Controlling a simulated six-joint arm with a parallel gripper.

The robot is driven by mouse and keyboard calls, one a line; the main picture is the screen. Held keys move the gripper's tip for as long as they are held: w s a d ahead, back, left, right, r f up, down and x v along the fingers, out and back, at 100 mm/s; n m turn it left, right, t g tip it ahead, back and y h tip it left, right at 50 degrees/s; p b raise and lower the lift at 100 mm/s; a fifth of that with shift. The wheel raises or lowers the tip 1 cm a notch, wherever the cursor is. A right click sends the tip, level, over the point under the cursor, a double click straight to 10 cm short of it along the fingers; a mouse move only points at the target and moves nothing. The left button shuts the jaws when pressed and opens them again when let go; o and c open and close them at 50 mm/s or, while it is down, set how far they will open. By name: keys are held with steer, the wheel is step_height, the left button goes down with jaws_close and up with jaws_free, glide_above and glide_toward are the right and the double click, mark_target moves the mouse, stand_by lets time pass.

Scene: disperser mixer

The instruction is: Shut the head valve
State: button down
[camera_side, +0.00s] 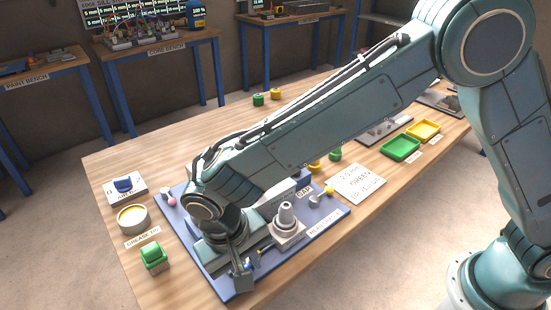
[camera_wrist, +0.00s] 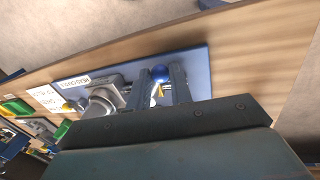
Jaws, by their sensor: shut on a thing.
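My gripper (camera_side: 241,276) is low at the front edge of the blue board (camera_side: 332,213), left of the grey stepped housing (camera_side: 286,225). In the wrist view its two fingers (camera_wrist: 156,82) stand on either side of a blue ball knob (camera_wrist: 160,71), shut on it. The knob appears to belong to a valve handle; a small yellow part shows between the fingers below it. The fingers hide most of the handle, so its angle is not clear. The housing (camera_wrist: 103,100) is beside the fingers in the wrist view.
A yellow-knobbed lever (camera_side: 328,191) is right of the housing, and a pink-knobbed one (camera_side: 171,201) is at the board's far left. A green block (camera_side: 153,256) and a round tin (camera_side: 133,218) stand left of the board. Green (camera_side: 400,149) and yellow trays (camera_side: 424,131) lie farther right.

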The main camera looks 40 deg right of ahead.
steer(key=n, duration=0.1)
steer(key=d+n, duration=0.1)
steer(key=n, duration=0.1)
steer(key=shift+s+d+n+t, duration=0.2)
steer(key=shift+s+n+t, duration=0.1)
steer(key=shift+s+t, duration=0.1)
steer(key=shift+s+d+n, duration=0.15)
steer(key=shift+d+n, duration=0.3)
steer(key=shift+n, duration=0.65)
steer(key=c, duration=1.3)
jaws_free()
steer(key=shift+o, duration=0.2)
step_height(320, 180, up, 14)
steer(key=s+a, duration=0.1)
steer(key=a, duration=0.1)
steer(key=shift+a+f, duration=0.15)
